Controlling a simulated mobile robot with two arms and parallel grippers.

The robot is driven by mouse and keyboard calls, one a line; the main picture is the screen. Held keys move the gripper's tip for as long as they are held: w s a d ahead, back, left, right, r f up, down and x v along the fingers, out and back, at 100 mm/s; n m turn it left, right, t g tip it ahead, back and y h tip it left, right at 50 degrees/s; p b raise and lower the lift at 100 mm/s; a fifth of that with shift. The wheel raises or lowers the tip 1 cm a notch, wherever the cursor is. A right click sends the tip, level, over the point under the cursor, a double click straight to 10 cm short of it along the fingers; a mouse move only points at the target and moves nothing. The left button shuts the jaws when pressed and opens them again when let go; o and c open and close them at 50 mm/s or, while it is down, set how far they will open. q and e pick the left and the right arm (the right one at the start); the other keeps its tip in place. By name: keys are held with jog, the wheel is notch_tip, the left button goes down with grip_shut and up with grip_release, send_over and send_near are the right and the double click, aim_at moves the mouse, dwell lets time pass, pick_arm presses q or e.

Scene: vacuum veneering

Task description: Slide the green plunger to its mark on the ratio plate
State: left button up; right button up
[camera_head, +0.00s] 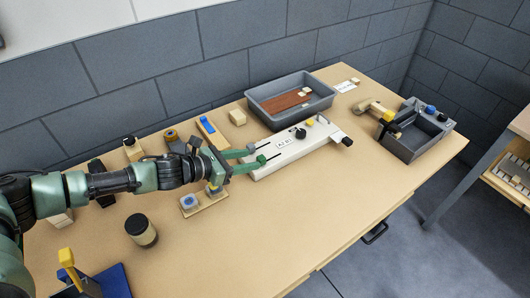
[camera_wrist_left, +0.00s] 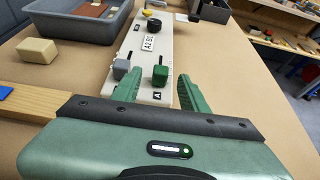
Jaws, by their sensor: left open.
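The white ratio plate (camera_head: 300,147) lies on the bench, with a label reading like "A2 B1"; it runs away from me in the left wrist view (camera_wrist_left: 155,58). The green plunger (camera_wrist_left: 160,76) is a small green block at the plate's near end, behind a black "A" tag (camera_wrist_left: 157,95). A grey block (camera_wrist_left: 121,69) sits to its left. My left gripper (camera_head: 265,153) is open at the plate's left end. In the left wrist view its green fingers (camera_wrist_left: 159,82) stand either side of the green plunger, apart from it. I cannot make out the plunger in the head view. My right gripper is not in view.
A grey tray (camera_head: 262,98) with brown strips stands behind the plate. A wooden block (camera_head: 237,117) lies left of it. A grey caddy (camera_head: 400,149) and a hammer-like tool (camera_head: 375,108) are at right. A dark jar (camera_head: 141,230) stands near my arm.

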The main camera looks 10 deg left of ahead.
aim_at(260, 158)
pick_arm(q)
jog(key=shift+x, duration=1.25)
jog(key=shift+p+x, duration=0.3)
jog(key=shift+x, duration=0.9)
jog(key=shift+w+d, duration=0.2)
jog(key=shift+d, duration=0.05)
grip_shut()
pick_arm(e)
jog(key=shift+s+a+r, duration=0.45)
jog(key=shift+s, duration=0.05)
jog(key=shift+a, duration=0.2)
